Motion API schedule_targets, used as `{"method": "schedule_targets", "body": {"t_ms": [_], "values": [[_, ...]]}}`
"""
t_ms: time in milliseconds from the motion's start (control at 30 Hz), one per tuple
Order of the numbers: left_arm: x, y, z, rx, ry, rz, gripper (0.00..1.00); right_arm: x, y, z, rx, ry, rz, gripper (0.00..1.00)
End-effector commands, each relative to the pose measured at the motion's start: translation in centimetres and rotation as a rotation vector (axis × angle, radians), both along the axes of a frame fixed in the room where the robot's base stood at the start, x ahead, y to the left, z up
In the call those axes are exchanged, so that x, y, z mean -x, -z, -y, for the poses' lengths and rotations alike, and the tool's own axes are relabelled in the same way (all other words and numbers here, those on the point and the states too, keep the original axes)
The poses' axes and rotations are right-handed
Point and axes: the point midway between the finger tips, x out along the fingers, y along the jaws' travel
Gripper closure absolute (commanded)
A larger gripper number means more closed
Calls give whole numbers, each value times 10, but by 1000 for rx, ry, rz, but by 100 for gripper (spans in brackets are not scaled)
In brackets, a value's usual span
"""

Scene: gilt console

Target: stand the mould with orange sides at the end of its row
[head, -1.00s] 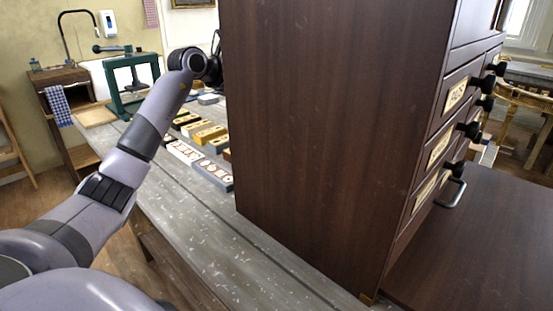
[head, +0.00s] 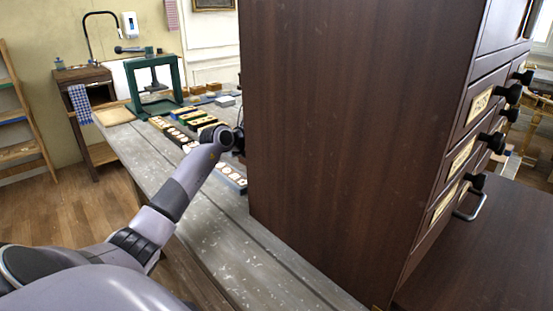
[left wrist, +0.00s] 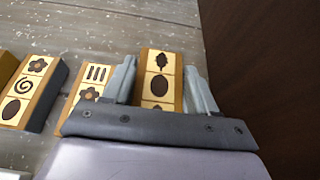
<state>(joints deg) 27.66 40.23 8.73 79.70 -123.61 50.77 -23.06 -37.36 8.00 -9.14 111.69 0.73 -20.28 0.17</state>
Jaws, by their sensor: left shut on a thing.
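In the left wrist view, a mould with orange sides (left wrist: 162,66) and a pale top with dark leaf and oval shapes stands between the fingers of my left gripper (left wrist: 163,85). The gripper is shut on it. I cannot tell whether the mould touches the bench. To its left are a mould with bars and a flower (left wrist: 93,75) and one with a flower, swirl and oval (left wrist: 35,88). In the head view, my left gripper is mostly hidden by its arm beside the cabinet. Rows of moulds (head: 181,136) lie behind it. My right gripper is not in view.
A tall dark wooden cabinet (head: 340,130) stands close on the right; its side also shows in the left wrist view (left wrist: 265,65). A green press (head: 154,82) stands at the bench's far end. The grey bench top (head: 225,240) is clear near its front.

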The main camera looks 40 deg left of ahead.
Motion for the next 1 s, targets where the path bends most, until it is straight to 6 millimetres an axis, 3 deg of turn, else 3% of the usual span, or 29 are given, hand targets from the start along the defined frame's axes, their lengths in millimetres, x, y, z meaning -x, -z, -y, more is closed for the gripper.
{"method": "schedule_targets", "body": {"t_ms": [300, 700, 733, 767, 800, 1000], "values": [[0, 41, 0, 2, 0, 0, 77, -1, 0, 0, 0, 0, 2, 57], [0, 46, 0, -1, -1, 0, 77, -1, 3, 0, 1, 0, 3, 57], [0, 45, 0, -1, 0, -1, 33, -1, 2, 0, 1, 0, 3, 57], [0, 45, 0, 0, 0, -1, 23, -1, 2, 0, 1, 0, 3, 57], [0, 45, 0, 0, 0, -1, 17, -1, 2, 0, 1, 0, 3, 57], [0, 45, 0, 0, 0, -1, 17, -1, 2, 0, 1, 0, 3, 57]]}}
